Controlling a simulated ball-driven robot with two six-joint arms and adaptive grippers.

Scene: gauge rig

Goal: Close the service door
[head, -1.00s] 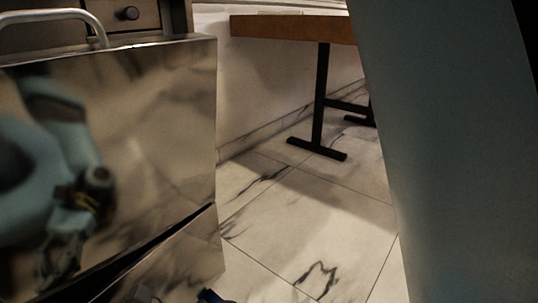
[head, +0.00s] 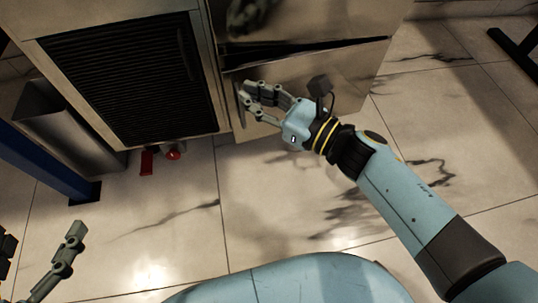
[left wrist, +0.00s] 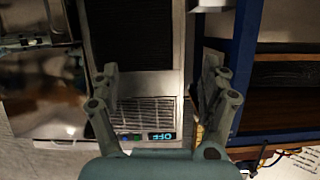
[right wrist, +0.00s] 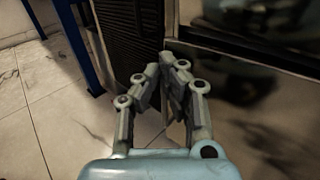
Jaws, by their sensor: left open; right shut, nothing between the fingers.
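A shiny steel lower panel (head: 335,72) with a small upright handle (head: 242,104) near its left edge stands right of the dark grille in the head view. It looks like the service door; how far it stands open I cannot tell. A dark slanted gap runs above it. My right gripper (head: 254,96) is shut and empty, its fingertips close to the handle; contact is unclear. In the right wrist view the closed fingers (right wrist: 160,66) point toward the grille's edge and a steel panel. My left gripper (left wrist: 161,70) is open and empty, facing the cabinet front; it also shows at the head view's lower left (head: 43,238).
The black grille (head: 130,80) fills the cabinet front to the left. Red feet or fittings (head: 172,154) sit below it. A blue post (head: 50,165) stands at far left. A display reading OFF (left wrist: 160,136) shows in the left wrist view.

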